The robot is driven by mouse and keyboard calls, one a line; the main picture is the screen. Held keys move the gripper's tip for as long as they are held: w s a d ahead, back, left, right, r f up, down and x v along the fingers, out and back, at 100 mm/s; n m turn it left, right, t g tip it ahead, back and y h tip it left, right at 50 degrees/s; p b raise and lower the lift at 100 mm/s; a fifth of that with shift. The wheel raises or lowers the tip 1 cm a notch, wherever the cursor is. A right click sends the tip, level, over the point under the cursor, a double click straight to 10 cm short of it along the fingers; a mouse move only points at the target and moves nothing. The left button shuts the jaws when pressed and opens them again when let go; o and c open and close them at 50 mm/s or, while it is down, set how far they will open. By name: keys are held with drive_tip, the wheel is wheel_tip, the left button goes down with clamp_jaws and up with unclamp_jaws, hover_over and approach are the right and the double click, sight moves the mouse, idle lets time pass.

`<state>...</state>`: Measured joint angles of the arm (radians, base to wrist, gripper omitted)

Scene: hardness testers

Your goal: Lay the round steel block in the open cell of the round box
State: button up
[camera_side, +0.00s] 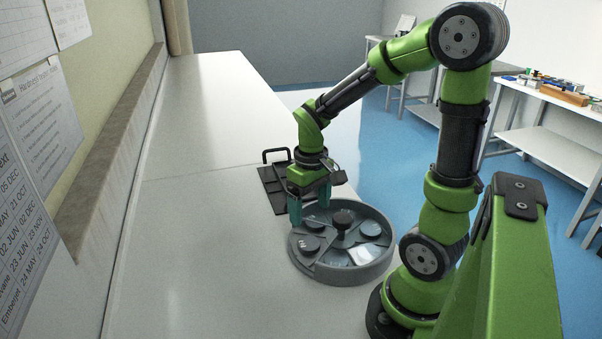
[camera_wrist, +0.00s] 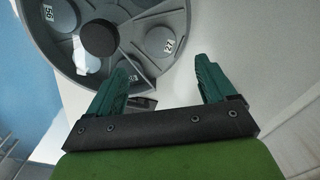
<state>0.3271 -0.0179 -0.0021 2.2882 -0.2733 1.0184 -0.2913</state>
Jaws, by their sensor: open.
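The round grey box (camera_side: 342,272) stands on the white table, with a dark knob at its centre and several round blocks in its cells. I cannot single out the round steel block.
A dark flat case (camera_side: 272,196) with a raised handle lies on the table just beyond my gripper, partly hidden by it. The table (camera_side: 205,180) is clear to the left. A wall with posted sheets runs along the left side.

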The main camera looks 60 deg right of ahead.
drive_tip(key=s+a+r+t+y, duration=0.2)
drive_tip(key=a+r+t, duration=0.5)
drive_tip(key=a+r, duration=0.5)
drive_tip(key=shift+s+a+r, duration=0.15)
drive_tip(key=shift+s+r, duration=0.15)
drive_tip(key=shift+r, duration=0.05)
